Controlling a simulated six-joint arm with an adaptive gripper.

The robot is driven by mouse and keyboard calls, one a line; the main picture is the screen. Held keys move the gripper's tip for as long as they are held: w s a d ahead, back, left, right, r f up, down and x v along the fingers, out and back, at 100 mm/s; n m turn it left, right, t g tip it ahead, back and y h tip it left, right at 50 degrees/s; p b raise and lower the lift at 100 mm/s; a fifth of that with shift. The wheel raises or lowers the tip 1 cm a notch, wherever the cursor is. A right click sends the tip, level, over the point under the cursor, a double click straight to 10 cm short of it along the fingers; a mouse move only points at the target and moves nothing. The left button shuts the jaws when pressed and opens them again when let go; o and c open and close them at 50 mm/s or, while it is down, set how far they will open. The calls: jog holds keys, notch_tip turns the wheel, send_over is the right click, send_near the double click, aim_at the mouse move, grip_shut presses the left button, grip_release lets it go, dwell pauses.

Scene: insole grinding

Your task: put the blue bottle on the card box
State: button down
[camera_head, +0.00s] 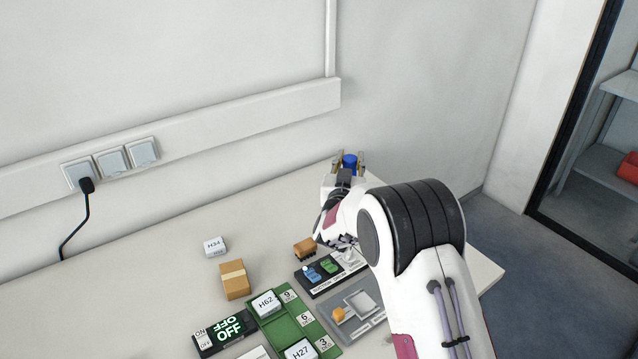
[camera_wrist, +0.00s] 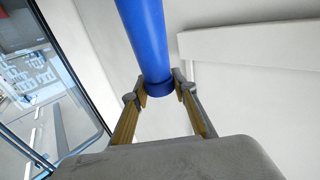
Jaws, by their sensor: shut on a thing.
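The blue bottle (camera_head: 349,161) is between the fingers of my gripper (camera_head: 348,158), in front of the wall near the back of the table. In the wrist view, my gripper (camera_wrist: 159,90) is shut on one end of the bottle (camera_wrist: 147,40), which extends past the fingertips and out of the top of the picture. In the head view only a small part of the bottle shows; my wrist and fingers hide the rest. The brown card box (camera_head: 235,287), with a paler tape strip, sits on the table left of my arm. Its top looks clear.
A white H34 block (camera_head: 214,245) stands behind the card box. A green tray (camera_head: 317,328) with labelled blocks, an OFF switch (camera_head: 229,328), a small brown block (camera_head: 304,247), a dark panel (camera_head: 325,274) and a grey tray (camera_head: 374,318) stand nearby. The table's back left is free.

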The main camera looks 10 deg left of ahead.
jog(key=shift+a, duration=0.15)
jog(key=s+a+r+n+y, duration=0.1)
jog(key=s+a+r+y, duration=0.1)
jog(key=s+a, duration=0.55)
jog(key=s+a+r+n+y, duration=0.2)
jog(key=s+a+y, duration=0.15)
jog(key=a, duration=0.75)
jog(key=s+a, duration=0.3)
jog(key=s, duration=0.4)
jog(key=s+a+n+g+y, duration=0.1)
jog(key=s+a, duration=0.2)
jog(key=s, duration=0.4)
jog(key=shift+s+a+n, duration=0.25)
jog(key=shift+a+n, duration=0.05)
jog(key=shift+a, duration=0.05)
jog(key=shift+f+y, duration=0.2)
jog(key=shift+y, duration=0.05)
notch_tip(320, 180, down, 6)
jog(key=shift+f, duration=0.15)
